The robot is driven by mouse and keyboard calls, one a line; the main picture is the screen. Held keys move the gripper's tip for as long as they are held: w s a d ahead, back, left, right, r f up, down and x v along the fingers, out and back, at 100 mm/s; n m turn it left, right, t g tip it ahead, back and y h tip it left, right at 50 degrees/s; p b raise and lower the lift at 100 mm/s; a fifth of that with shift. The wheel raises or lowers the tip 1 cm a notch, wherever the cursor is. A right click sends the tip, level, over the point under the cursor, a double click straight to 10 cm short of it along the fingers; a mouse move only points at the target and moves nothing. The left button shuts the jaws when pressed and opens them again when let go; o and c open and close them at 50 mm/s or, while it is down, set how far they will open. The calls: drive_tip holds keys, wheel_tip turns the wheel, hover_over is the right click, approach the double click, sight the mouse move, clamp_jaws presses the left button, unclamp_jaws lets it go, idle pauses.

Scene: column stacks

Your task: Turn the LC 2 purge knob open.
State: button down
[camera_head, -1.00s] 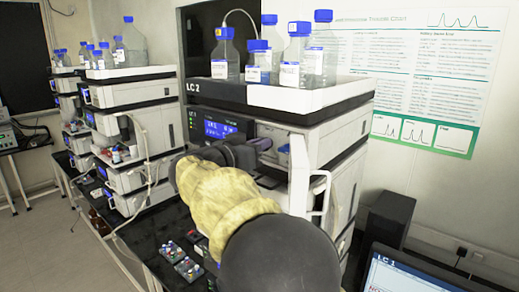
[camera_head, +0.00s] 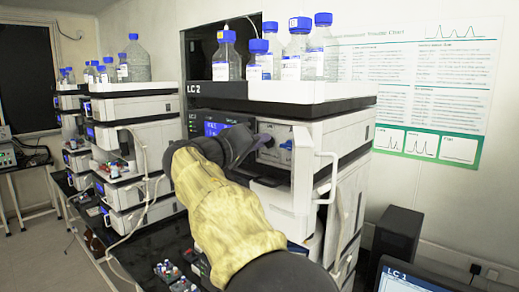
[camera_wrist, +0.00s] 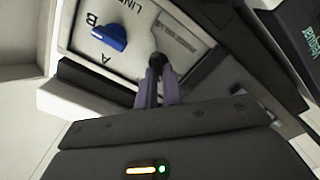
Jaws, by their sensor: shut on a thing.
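The LC 2 stack (camera_head: 240,92) stands in the middle of the head view, with its name on the top tray. Its panel (camera_wrist: 85,20) carries a blue lever knob (camera_wrist: 108,38) with the letters A and B and part of the word LINE. A dark round purge knob (camera_wrist: 157,60) sits on the same panel, to the right of the blue one in the wrist view. My gripper (camera_wrist: 156,75) is shut on this dark knob, and its fingers hide part of it. In the head view my gripper (camera_head: 262,142) reaches the panel; the blue knob (camera_head: 286,145) shows beside it.
A white handle-like bar (camera_head: 326,165) sticks out at the right of the panel. Blue-capped bottles (camera_head: 227,62) stand on top of the stack. Another instrument stack (camera_head: 130,135) is at the left. A monitor (camera_head: 420,278) is at the lower right.

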drive_tip(key=shift+a+f+n+b, duration=0.1)
drive_tip(key=shift+n+b, duration=0.05)
drive_tip(key=shift+n, duration=1.9)
drive_tip(key=shift+a+f+n+b, duration=0.1)
drive_tip(key=shift+n+b, duration=0.05)
drive_tip(key=shift+n, duration=1.9)
drive_tip(key=c, duration=1.5)
unclamp_jaws()
drive_tip(key=shift+c, duration=0.2)
drive_tip(key=b+v, duration=0.5)
drive_tip(key=v, duration=1.2)
